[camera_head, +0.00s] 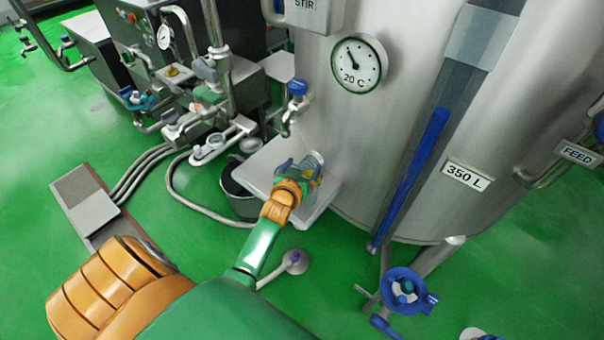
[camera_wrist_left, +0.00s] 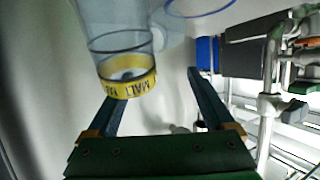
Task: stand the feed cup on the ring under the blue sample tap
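The blue sample tap (camera_head: 297,88) sticks out from the left side of the steel tank. The ring under it I cannot make out clearly. My left gripper (camera_head: 298,170) is over a small pale shelf beside the tank. In the left wrist view its two fingers (camera_wrist_left: 160,100) are spread apart. A clear cup with a yellow lettered band (camera_wrist_left: 127,82) is by the left finger, not gripped. Its lettering is partly unreadable, so I cannot confirm that it is the feed cup. A clear cup rim (camera_head: 315,158) shows just beyond the gripper. My right gripper is not in view.
The pale shelf (camera_head: 262,170) has a dark bucket (camera_head: 240,193) beside it. The steel tank (camera_head: 350,130) stands behind and right. Another clear blue-rimmed vessel (camera_wrist_left: 200,12) shows in the wrist view. Pipes, valves and hoses crowd the left. Green floor is open in front.

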